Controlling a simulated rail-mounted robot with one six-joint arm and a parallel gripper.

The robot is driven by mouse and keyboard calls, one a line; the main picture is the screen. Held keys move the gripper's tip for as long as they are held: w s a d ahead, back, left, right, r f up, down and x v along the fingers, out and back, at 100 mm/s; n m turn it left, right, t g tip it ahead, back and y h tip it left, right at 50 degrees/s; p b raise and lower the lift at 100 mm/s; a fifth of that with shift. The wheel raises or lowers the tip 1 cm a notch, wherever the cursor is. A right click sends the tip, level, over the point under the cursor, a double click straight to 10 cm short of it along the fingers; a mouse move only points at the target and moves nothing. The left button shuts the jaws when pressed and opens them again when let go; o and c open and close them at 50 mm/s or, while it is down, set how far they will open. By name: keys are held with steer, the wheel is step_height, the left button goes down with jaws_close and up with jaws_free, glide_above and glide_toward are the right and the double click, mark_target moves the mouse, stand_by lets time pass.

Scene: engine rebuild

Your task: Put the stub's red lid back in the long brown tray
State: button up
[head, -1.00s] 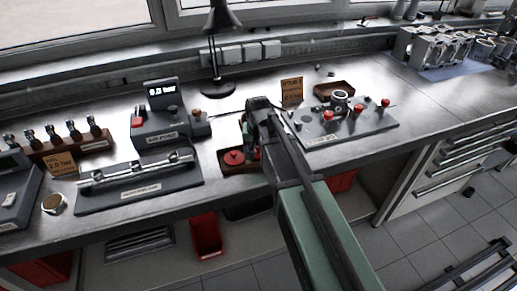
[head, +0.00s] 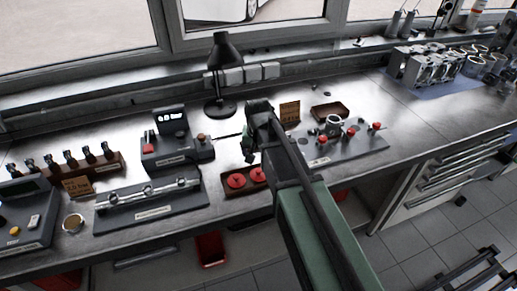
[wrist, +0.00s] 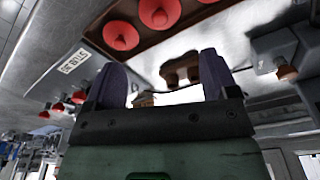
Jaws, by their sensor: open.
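The long brown tray (head: 230,193) lies on the bench just in front of my gripper, with red lids (head: 236,181) in it. My arm hides its right end in the head view. In the wrist view red lids (wrist: 121,35) sit in the tray at the top. My gripper (wrist: 163,75) is open, its two dark fingers apart, above the bench behind the tray. A small brown object shows beyond the gap between the fingers; I cannot tell what it is. Red-topped stubs (head: 375,126) stand on the grey plate (head: 345,148) to the right. I cannot tell which stub the task means.
A grey device with a display (head: 177,148) stands left of my gripper, and a black lamp (head: 222,75) behind it. A small brown tray (head: 328,113) and an upright brown card (head: 289,112) are behind the plate. Bare bench lies right of the plate.

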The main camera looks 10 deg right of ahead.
steer(key=s+n+g, duration=0.1)
steer(key=s+n, duration=0.2)
steer(key=s, duration=1.2)
steer(key=shift+s+d, duration=0.25)
steer(key=shift+s, duration=0.1)
steer(key=shift+r, duration=0.1)
steer(key=shift+c, duration=0.5)
